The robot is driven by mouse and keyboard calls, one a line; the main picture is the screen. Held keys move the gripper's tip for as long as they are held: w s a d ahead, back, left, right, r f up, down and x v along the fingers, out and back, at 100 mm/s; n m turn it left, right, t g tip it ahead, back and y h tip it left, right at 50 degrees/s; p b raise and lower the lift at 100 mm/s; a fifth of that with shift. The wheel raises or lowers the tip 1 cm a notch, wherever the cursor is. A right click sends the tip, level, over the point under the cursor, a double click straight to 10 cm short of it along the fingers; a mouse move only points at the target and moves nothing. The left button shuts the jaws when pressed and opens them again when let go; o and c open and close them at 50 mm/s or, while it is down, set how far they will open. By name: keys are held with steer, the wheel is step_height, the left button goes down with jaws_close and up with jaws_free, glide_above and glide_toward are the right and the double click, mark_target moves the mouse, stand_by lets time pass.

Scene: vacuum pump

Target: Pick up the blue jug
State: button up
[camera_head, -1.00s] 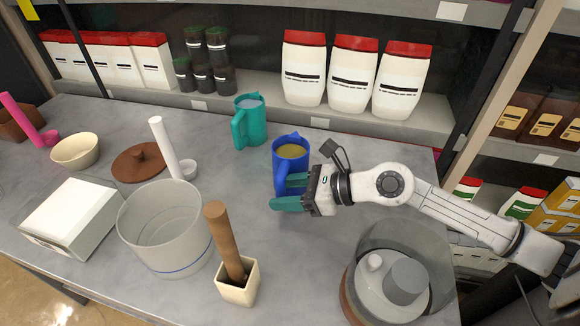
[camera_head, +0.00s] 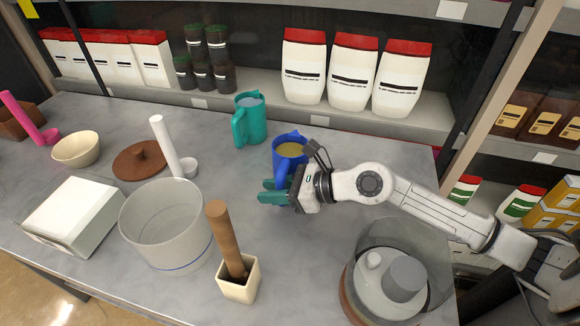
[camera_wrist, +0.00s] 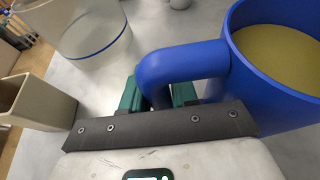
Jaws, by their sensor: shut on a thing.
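The blue jug (camera_head: 290,150) stands upright on the grey table in the head view, with a yellowish filling inside. In the wrist view the jug (camera_wrist: 275,70) is large at the right, with its handle reaching left between my fingers. My gripper (camera_head: 270,191) has green fingers and sits at the near side of the jug. In the wrist view my gripper (camera_wrist: 158,92) is shut on the jug's handle. The arm hides part of the jug's lower right side in the head view.
A teal jug (camera_head: 248,120) stands just left behind the blue one. A clear container (camera_head: 165,225), a cream pot (camera_head: 240,283) with a brown pestle and a vacuum pump (camera_head: 397,280) stand nearer. Shelves with white bottles (camera_head: 350,75) rise behind. Table is free below the gripper.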

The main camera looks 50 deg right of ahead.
jaws_close()
steer(key=shift+r, duration=0.15)
steer(key=shift+r, duration=0.4)
steer(key=s+a+r+p, duration=0.3)
steer(key=s+a+r, duration=0.6)
steer(key=r, duration=0.3)
steer(key=shift+s, duration=0.9)
